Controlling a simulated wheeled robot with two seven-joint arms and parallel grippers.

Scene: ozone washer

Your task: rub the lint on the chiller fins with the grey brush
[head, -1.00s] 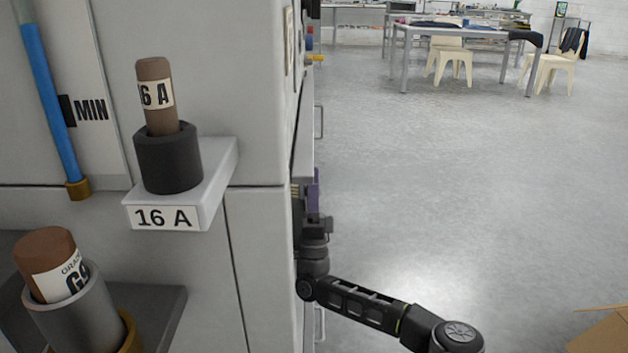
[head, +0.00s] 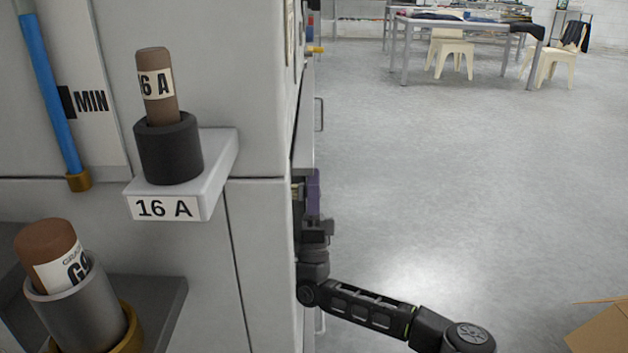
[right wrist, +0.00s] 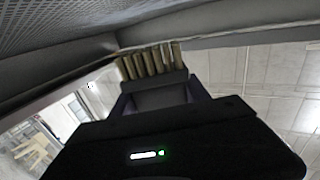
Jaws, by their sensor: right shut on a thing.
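My right gripper (head: 313,192) is shut on the grey brush (right wrist: 160,97), at the side of the grey cabinet in the head view. In the right wrist view the brush's tan bristles (right wrist: 150,60) point up and away from the jaws. Their tips reach the edge of a grey panel beside a fine-meshed surface (right wrist: 55,28); I cannot tell whether they press on it. The brush also shows in part beside the cabinet edge in the head view (head: 297,190). I cannot make out chiller fins or lint. My left gripper is out of view.
The cabinet front (head: 262,240) fills the left of the head view. A shelf labelled 16 A (head: 165,207) with a brown fuse (head: 157,85) and a second fuse (head: 48,240) stick out from it. The floor on the right is open, with a cardboard box (head: 605,330) near the corner.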

